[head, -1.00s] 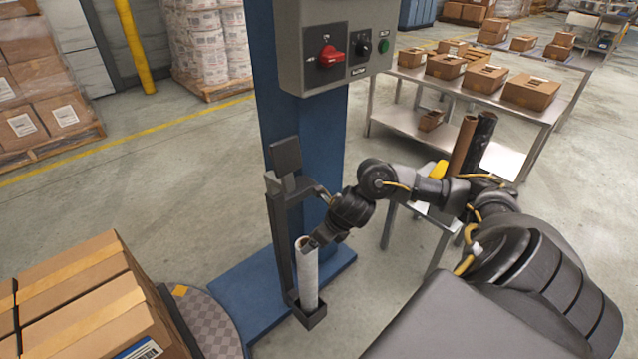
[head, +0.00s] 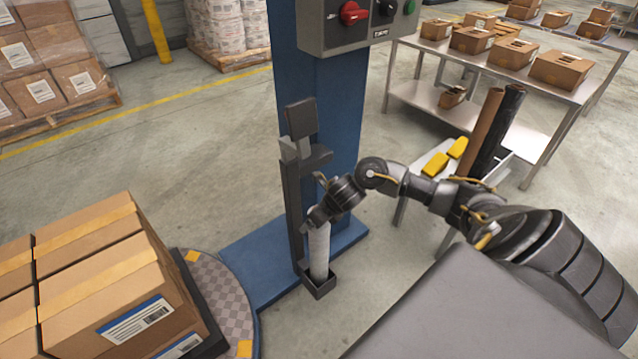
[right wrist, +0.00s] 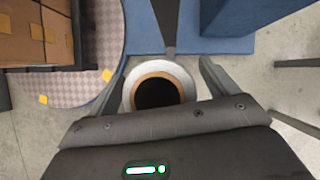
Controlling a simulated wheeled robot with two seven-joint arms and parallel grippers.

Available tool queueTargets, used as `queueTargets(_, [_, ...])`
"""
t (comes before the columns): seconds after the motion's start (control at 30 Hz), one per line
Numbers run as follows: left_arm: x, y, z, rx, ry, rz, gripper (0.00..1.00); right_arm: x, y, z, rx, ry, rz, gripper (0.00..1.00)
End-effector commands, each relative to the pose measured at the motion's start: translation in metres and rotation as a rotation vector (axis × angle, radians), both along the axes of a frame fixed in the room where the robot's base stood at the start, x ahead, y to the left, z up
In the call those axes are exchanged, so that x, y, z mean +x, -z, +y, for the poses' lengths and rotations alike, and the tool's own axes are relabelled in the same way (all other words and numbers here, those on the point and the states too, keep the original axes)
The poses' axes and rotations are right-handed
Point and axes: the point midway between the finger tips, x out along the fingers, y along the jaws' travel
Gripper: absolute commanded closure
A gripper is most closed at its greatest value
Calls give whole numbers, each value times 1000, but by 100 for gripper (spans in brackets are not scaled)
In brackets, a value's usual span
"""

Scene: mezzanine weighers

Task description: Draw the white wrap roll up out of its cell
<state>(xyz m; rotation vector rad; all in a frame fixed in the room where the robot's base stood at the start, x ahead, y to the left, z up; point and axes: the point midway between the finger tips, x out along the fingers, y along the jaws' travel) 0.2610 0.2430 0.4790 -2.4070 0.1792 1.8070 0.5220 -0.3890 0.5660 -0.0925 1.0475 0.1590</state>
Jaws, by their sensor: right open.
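The white wrap roll (head: 319,252) stands upright in its cell, a dark open-topped holder (head: 318,285) at the foot of a black carriage on the blue mast. My right gripper (head: 318,217) is at the roll's top and hides its upper end in the head view. The right wrist view looks down on the roll's end (right wrist: 130,92), a pale ring around a brown core with a dark hole. In that view the open fingers of my right gripper (right wrist: 163,82) lie on either side of the roll; contact cannot be told. My left gripper is not in view.
The blue mast (head: 316,90) rises behind the roll, with a control box (head: 345,35) above. A turntable (head: 222,290) carrying cartons (head: 110,270) is at left. At right stand a low stand with dark and brown rolls (head: 488,135) and a carton table (head: 500,80).

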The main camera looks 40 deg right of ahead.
Motion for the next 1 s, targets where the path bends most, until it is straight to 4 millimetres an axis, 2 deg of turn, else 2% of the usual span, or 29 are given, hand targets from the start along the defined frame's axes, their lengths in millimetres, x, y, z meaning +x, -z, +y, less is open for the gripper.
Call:
queueTargets(0.13, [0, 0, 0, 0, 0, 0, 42, 0, 0, 0, 0, 0, 0, 14])
queueTargets(0.17, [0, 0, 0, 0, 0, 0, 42, 0, 0, 0, 0, 0, 0, 17])
queueTargets(0.77, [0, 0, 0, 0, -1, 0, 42, 0, 0, 0, 0, 1, 0, 95])
queueTargets(1.0, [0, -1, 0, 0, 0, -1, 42, 0, -6, 0, 1, 1, -1, 96])
